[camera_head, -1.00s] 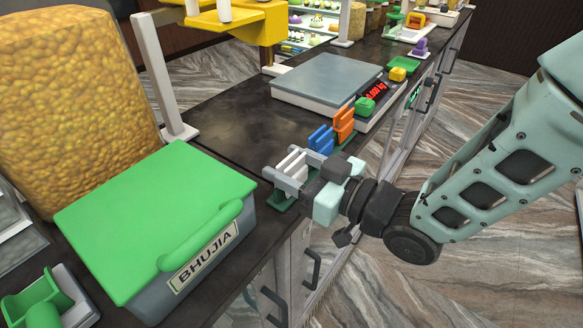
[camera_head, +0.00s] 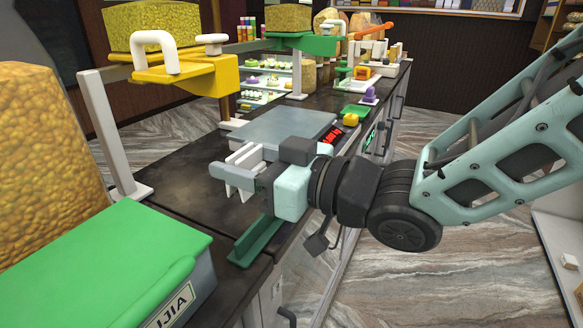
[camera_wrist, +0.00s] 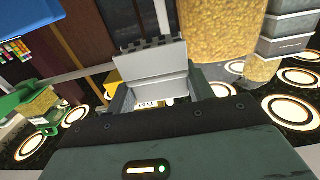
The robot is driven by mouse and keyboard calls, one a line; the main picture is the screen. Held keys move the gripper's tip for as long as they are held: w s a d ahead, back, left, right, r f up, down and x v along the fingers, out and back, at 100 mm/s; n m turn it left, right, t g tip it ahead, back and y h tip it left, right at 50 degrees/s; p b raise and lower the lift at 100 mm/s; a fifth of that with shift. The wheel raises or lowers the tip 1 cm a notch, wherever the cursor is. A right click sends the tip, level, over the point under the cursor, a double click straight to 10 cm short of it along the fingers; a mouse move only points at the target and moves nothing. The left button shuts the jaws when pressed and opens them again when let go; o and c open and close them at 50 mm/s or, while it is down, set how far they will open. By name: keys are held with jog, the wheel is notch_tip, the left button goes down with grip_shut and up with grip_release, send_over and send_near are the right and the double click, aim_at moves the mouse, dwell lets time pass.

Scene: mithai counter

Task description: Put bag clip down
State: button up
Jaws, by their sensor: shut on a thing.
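In the wrist view the clip (camera_wrist: 152,66) shows as a pale plate with a toothed edge between the finger ends. The green clip rack (camera_head: 260,240) lies below my gripper at the counter's front edge; its visible near part is empty. The blue and orange clips are hidden behind my gripper and wrist.
A grey box with a green lid (camera_head: 110,262) stands at the near left. Bare counter (camera_head: 185,185) lies between.

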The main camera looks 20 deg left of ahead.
aim_at(245, 151)
notch_tip(245, 151, up, 8)
jog(key=shift+f+p, duration=0.15)
jog(key=shift+p, duration=1.1)
jog(key=w+d+f+m+t+h+b, duration=0.7)
jog(key=w+d+f+t, duration=0.4)
jog(key=w+d+f, duration=1.1)
jog(key=w+d+f+m+t+h+b, duration=0.1)
jog(key=w+d+f+m+t+h, duration=0.2)
jog(key=d, duration=0.4)
jog(key=w+d+f+m+t+h+b, duration=0.1)
jog(key=w+d+f+m, duration=0.2)
jog(key=d+f, duration=0.4)
jog(key=d+f+m+t+h+b, duration=0.15)
jog(key=d+h, duration=0.25)
jog(key=d, duration=0.4)
jog(key=d+f+m+h, duration=0.2)
jog(key=d+f+h, duration=0.1)
jog(key=d, duration=0.6)
jog(key=s+f, duration=1.6)
jog(key=f, duration=0.1)
jog(key=shift+s+d+m, duration=0.2)
jog(key=shift+s+m, duration=0.1)
jog(key=shift+m, duration=0.05)
jog(key=shift+a+f, duration=0.15)
jog(key=shift+f, duration=0.05)
